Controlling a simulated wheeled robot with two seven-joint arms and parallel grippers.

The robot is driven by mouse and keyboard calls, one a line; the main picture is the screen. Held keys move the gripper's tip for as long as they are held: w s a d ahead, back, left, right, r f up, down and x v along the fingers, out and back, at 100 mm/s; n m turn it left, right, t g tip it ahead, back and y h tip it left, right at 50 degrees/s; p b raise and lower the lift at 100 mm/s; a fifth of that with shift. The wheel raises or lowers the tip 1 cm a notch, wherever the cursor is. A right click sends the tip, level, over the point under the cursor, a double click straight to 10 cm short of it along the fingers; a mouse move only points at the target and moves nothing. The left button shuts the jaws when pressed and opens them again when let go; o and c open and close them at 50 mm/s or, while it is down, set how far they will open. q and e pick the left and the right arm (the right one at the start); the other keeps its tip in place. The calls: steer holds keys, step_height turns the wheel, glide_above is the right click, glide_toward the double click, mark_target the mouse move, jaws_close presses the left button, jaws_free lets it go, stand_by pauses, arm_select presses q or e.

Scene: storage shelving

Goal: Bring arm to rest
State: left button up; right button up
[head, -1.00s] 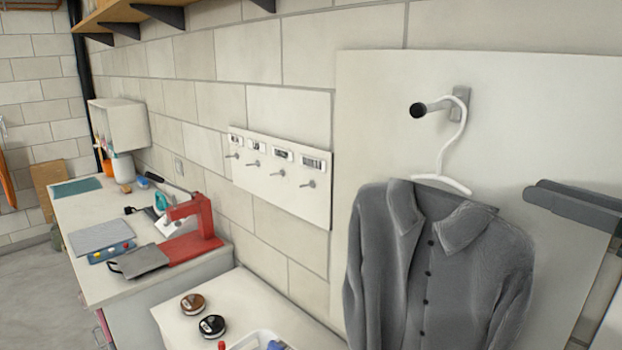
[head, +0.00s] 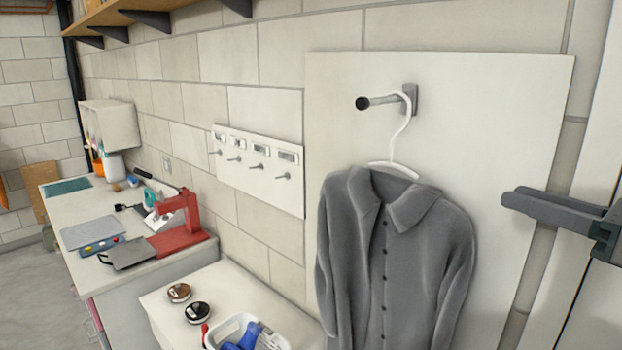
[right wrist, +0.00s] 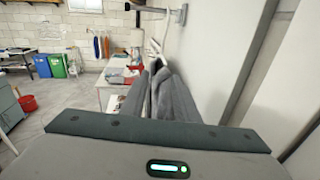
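My right gripper (head: 508,198) comes in from the right edge in the head view. Its two dark grey fingers lie side by side, look shut and hold nothing. It is to the right of a grey button-up shirt (head: 395,255), apart from it, in front of the white board's right part. The shirt hangs on a white hanger (head: 402,135) from a dark-tipped peg (head: 378,102). In the right wrist view, the shirt (right wrist: 172,92) hangs ahead, beyond the dark edge of my gripper housing. My left gripper is in neither view.
A white panel with several small hooks (head: 280,190) is on the brick wall. A low white surface holds two round tins (head: 198,312) and a white tray (head: 232,322). A workbench with a red stand (head: 190,220) is at left. Open floor (right wrist: 75,100) shows in the wrist view.

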steer(key=w+a+f+m+g, duration=0.2)
steer(key=w+a+f+m, duration=0.15)
steer(key=a+f, duration=0.45)
steer(key=w+a+f+m+g, duration=0.15)
steer(key=a+f+m, duration=0.3)
steer(key=f, duration=0.65)
steer(key=s+a+f+m+h, duration=0.2)
steer(key=f+m, duration=0.4)
steer(key=f, duration=0.3)
steer(key=s+a+f+m+h, duration=0.1)
steer(key=a+f+m, duration=0.1)
steer(key=f+m, duration=0.5)
steer(key=s+d+f+m+g+h, duration=0.3)
steer(key=s+f+m+g+h, duration=0.4)
steer(key=s+f+m, duration=1.55)
steer(key=s+f+n+g+y+b, duration=0.1)
steer(key=s+f+n+b, duration=0.15)
steer(key=f, duration=1.55)
steer(key=s+f+n+g+b, duration=0.2)
steer(key=s+f+b, duration=0.15)
steer(key=f, duration=1.45)
steer(key=s+d+f+b, duration=0.1)
steer(key=s+f+b, duration=0.2)
steer(key=s+f, duration=0.6)
steer(key=s+d+f+b, duration=0.2)
steer(key=s+f, duration=0.6)
steer(key=f, duration=0.6)
steer(key=shift+s+f+g+b, duration=0.35)
steer(key=shift+s+b, duration=0.05)
steer(key=shift+b, duration=0.2)
